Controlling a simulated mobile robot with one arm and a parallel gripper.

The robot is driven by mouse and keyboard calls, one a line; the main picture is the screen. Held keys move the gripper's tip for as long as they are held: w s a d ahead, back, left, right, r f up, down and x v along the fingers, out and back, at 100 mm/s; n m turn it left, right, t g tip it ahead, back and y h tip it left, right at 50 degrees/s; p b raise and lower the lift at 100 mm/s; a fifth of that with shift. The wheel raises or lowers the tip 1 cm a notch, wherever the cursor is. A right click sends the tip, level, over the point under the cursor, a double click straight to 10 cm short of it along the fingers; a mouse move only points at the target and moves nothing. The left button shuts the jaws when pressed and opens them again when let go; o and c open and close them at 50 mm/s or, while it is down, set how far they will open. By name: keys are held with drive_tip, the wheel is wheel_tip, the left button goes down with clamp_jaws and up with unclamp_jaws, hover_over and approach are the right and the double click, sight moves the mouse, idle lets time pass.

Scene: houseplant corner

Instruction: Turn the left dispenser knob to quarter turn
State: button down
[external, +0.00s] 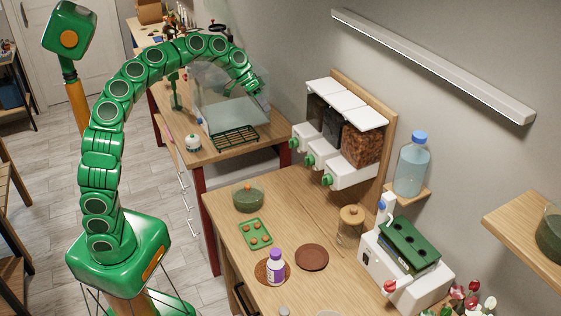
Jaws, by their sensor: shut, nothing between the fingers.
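The dispenser (335,168) is mounted on a wooden back board by the wall, with three white units below dark and brown bins. Its left knob (296,144) is green and sits at the front of the far-left unit. The knob's exact angle is too small to tell. My gripper (261,91) is shut and empty, up and left of the left knob and apart from it, in front of the glass tank. Its fingertips are small in this view.
A glass tank (222,100) and a dark rack (234,138) are on the farther table. A green bowl (248,197), a seedling tray (255,234) and a purple-capped bottle (276,268) stand on the near table. A water bottle (412,166) stands right of the dispenser.

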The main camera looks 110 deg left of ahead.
sight(293, 143)
drive_tip(key=w+d+f, duration=0.3)
drive_tip(key=w+f, duration=0.4)
drive_tip(key=w, duration=0.1)
drive_tip(key=shift+w+d+f, duration=0.25)
drive_tip(key=shift+w+f, duration=0.15)
